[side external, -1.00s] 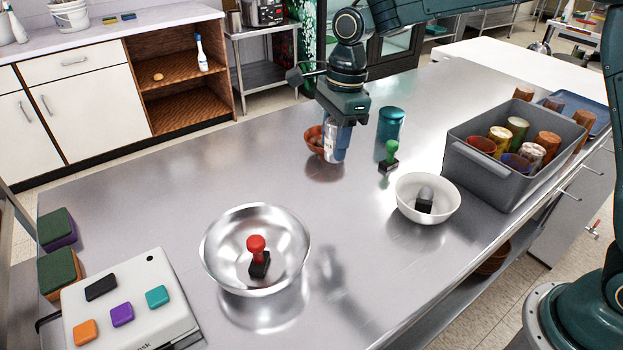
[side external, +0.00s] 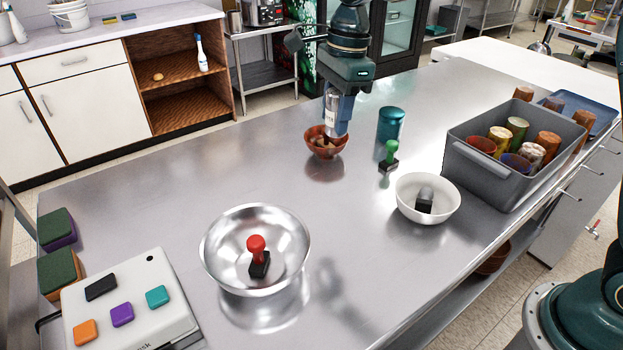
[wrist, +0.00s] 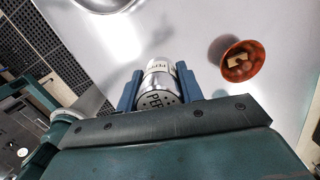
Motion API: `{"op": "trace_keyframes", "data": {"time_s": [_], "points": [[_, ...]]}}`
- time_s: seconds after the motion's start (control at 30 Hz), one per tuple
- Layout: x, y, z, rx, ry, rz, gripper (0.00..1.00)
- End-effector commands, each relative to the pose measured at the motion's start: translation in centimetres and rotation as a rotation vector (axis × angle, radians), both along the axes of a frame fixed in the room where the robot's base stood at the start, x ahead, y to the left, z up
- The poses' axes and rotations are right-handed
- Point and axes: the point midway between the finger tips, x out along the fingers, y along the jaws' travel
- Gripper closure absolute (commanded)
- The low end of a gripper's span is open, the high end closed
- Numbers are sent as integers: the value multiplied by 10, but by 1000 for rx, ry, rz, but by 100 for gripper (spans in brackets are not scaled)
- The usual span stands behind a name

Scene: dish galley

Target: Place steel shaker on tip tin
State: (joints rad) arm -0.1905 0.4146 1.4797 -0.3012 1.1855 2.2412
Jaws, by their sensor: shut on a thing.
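The steel shaker (wrist: 157,97), a silver cylinder with a perforated end and PEPPER lettering, is between the two blue fingers of my gripper (wrist: 157,90) in the wrist view. In the side external view my gripper (side external: 339,116) is shut on it and holds it upright, clear of the counter, close to the small brown bowl. The shaker is partly hidden by a finger there. A teal cylindrical tin (side external: 391,126), which looks like the tip tin, stands on the counter to the right of my gripper. Its top appears bare.
A green-handled stamp (side external: 389,157) stands near the teal tin. A white bowl (side external: 428,211), a steel bowl (side external: 215,254) with a red-handled stamp, and a grey crate (side external: 485,185) of cups surround clear counter.

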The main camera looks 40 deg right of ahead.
Motion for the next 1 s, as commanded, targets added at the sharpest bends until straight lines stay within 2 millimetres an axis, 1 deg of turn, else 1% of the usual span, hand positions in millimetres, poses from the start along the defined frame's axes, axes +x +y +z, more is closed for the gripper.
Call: {"op": "trace_keyframes", "data": {"time_s": [0.13, 0.27, 0.37, 0.47, 0.57, 0.67, 0.8, 0.87, 1.0], "points": [[1, -1, 0, 0, -1, -4, 88], [7, -6, 0, 0, 0, -28, 88], [16, -14, -1, 0, 2, -69, 88], [30, -28, -1, 2, 3, -132, 88], [47, -48, -2, 2, 4, -216, 88], [66, -71, -2, 3, 3, -312, 88], [91, -110, -5, 3, 3, -459, 88], [99, -128, -7, 3, 4, -522, 88], [117, -172, -11, 2, 3, -669, 88]]}}
